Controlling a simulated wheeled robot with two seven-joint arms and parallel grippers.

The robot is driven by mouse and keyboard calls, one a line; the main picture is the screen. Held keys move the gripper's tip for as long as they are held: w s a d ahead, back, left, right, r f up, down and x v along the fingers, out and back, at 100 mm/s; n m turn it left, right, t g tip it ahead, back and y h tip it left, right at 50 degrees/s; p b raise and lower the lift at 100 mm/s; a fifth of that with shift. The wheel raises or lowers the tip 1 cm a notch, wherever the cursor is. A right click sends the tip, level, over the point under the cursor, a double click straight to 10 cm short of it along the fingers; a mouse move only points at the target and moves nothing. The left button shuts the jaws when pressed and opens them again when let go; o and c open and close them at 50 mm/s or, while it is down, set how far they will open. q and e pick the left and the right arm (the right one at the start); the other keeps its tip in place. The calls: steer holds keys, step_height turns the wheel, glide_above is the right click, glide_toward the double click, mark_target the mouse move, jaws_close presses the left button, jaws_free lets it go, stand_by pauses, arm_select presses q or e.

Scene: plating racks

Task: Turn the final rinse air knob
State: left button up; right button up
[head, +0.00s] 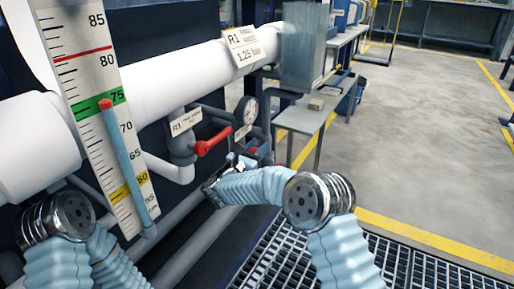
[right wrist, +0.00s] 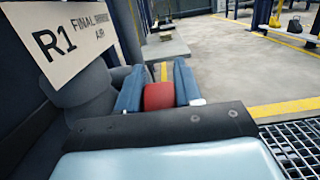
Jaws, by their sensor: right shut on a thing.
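The final rinse air knob is a red knob (right wrist: 159,96) between the two blue fingers of my right gripper (right wrist: 158,88) in the right wrist view. The fingers touch it on both sides, so the gripper is shut on it. A label reading R1 FINAL RINSE AIR (right wrist: 72,40) is at its left. In the head view my right gripper (head: 246,159) is small and far off, just below the pressure gauge (head: 246,110). The knob is mostly hidden there. My left arm shows at the lower left, but its gripper is not in view.
A red lever valve (head: 212,142) on grey pipe is close left of my right gripper. A white pipe (head: 170,85) and a tall scale board (head: 95,90) stand at the left. A grey bench (head: 308,117) is behind. The floor at the right is clear.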

steer(key=shift+w+f+g+y, duration=0.1)
steer(key=shift+f+g+y, duration=0.1)
steer(key=shift+g+y, duration=0.45)
steer(key=shift+f+g+y, duration=0.2)
steer(key=shift+g+y, duration=0.15)
steer(key=shift+g, duration=0.5)
steer(key=o, duration=0.7)
